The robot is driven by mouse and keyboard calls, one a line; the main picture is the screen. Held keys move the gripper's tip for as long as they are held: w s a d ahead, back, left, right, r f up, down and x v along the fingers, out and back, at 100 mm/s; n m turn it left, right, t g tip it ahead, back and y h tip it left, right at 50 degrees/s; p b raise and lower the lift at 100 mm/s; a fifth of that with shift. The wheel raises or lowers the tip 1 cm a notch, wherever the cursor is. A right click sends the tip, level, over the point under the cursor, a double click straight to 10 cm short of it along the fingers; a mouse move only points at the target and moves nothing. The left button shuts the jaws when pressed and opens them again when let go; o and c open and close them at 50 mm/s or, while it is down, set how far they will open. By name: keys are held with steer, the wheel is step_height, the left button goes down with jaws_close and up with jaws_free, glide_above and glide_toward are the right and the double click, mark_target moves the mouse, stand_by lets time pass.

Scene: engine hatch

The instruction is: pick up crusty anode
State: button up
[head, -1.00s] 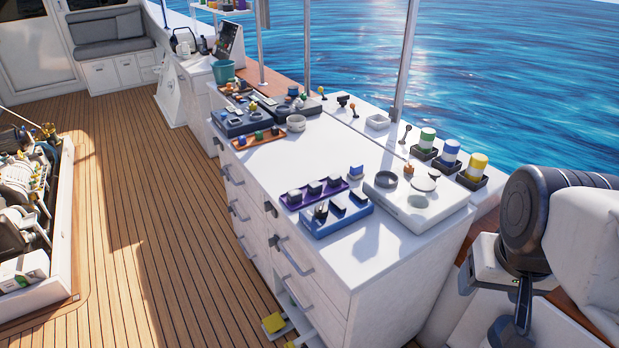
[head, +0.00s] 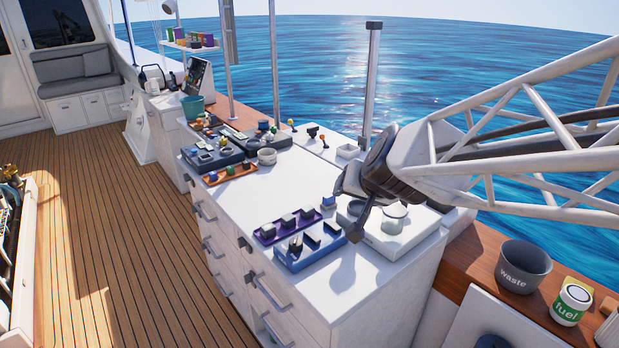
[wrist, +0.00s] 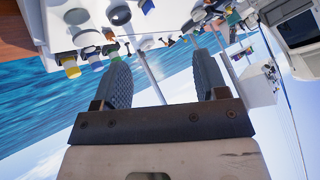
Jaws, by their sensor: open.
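I cannot tell for sure which item is the crusty anode. Several small grey and dark lumps (head: 288,221) sit in a purple tray (head: 265,241) on the white counter, and more dark pieces (head: 312,242) sit in the blue tray (head: 301,262) beside it. My gripper (head: 349,207) is open, above the counter's near right part, to the right of both trays, and it partly hides a white box with round dishes. In the wrist view my gripper (wrist: 162,75) shows two spread fingers with nothing between them; the counter items appear upside down and small beyond.
The white box (head: 395,247) stands right of the trays. An orange tray (head: 232,177), a grey tray and a white bowl (head: 267,157) stand farther back. A waste bin (head: 523,267) and fuel can (head: 571,304) are at the right. The counter's middle (head: 285,187) is clear.

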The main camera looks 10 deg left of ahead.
steer(key=w+a+f+m+t, duration=0.1)
steer(key=w+a+m+t, duration=0.15)
steer(key=w+a, duration=0.85)
steer(key=m+h, duration=0.5)
steer(key=h, duration=0.3)
glide_above(268, 231)
steer(key=w, duration=0.1)
step_height(268, 231, down, 12)
steer(key=s+a+f+m+g+h, duration=0.1)
steer(key=s+a+f+g+h, duration=0.1)
steer(key=s+a+f+h, duration=0.2)
steer(key=shift+s+a+f+h, duration=0.35)
steer(key=shift+a+f, duration=0.95)
steer(key=shift+f, duration=1.05)
steer(key=shift+x, duration=1.3)
steer(key=shift+d, duration=0.1)
